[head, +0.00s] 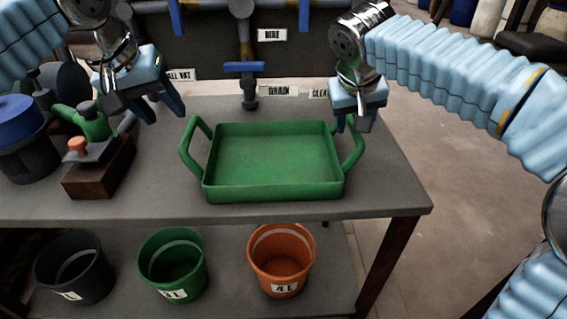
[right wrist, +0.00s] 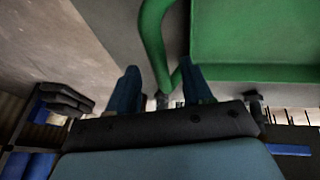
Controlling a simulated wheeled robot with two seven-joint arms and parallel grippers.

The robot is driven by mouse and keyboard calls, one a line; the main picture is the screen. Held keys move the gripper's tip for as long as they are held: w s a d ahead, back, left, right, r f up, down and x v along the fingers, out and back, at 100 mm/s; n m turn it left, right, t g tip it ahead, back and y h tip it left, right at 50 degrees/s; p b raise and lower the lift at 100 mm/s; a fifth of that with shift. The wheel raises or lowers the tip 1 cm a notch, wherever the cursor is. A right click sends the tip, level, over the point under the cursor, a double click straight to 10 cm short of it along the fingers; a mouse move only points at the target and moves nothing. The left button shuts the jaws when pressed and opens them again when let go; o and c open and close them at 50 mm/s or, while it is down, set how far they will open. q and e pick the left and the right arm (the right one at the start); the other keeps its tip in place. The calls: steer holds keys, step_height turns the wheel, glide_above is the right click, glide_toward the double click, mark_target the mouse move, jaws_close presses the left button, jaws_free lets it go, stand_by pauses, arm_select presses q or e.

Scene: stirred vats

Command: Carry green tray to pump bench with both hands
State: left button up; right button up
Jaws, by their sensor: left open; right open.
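The green tray (head: 272,160) sits level and empty on a grey bench (head: 300,212), with a loop handle at each end. My right gripper (head: 353,125) is open at the tray's right handle (head: 352,152). In the right wrist view the handle (right wrist: 153,40) runs down between the spread fingers of this gripper (right wrist: 162,90); I cannot tell whether they touch it. My left gripper (head: 162,112) is open and empty, above the bench, up and left of the tray's left handle (head: 189,148). Which bench is the pump bench I cannot tell.
A wooden block with a green fitting and orange knob (head: 98,165) stands left of the tray, beside a blue-topped drum (head: 22,140). A valve with a blue handle (head: 245,70) is behind. Black, green and orange (head: 280,262) buckets stand below. Floor right of the bench is clear.

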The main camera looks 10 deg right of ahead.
steer(key=v, duration=0.7)
